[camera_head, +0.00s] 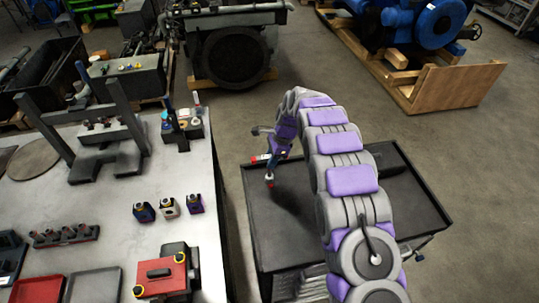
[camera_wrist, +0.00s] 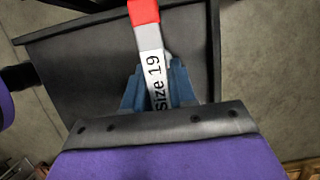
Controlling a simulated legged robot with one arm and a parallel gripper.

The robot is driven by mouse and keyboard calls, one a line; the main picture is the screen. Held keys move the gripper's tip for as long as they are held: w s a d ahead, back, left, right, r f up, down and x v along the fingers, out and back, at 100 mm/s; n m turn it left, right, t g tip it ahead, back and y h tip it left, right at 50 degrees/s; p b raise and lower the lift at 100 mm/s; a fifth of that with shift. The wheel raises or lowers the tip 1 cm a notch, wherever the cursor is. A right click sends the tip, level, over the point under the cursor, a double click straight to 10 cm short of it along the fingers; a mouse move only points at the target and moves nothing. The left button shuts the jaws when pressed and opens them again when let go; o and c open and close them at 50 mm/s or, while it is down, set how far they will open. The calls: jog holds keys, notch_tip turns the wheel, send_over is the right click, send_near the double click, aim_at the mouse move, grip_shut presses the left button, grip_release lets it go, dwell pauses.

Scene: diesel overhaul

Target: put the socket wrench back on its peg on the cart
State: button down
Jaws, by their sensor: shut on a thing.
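The socket wrench (camera_wrist: 150,45) has a white label reading "Size 19" and a red end. In the wrist view my gripper (camera_wrist: 160,92) is shut on it, with blue fingers on both sides of the labelled shaft. In the head view my gripper (camera_head: 276,153) is small and partly hidden by the held tool. Red parts of the wrench (camera_head: 269,179) show there, above the far left part of the dark cart (camera_head: 295,225). The cart's raised rim (camera_wrist: 100,22) shows behind the wrench in the wrist view. I cannot make out the peg in either view.
A grey workbench (camera_head: 185,240) with a red box (camera_head: 165,272), trays and small blocks stands left of the cart, across a narrow gap. Grey slotted parts (camera_head: 298,283) lie at the cart's near end. Engines (camera_head: 232,50) stand behind. Open floor lies to the right.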

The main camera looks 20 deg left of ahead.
jog(key=shift+d+f, duration=0.25)
jog(key=shift+f, duration=0.05)
jog(key=shift+d+f, duration=0.1)
jog(key=shift+d, duration=0.25)
jog(key=shift+a, duration=0.1)
jog(key=shift+a+f+p, duration=0.1)
jog(key=shift+a+p, duration=0.2)
jog(key=shift+a, duration=0.4)
jog(key=shift+d, duration=0.15)
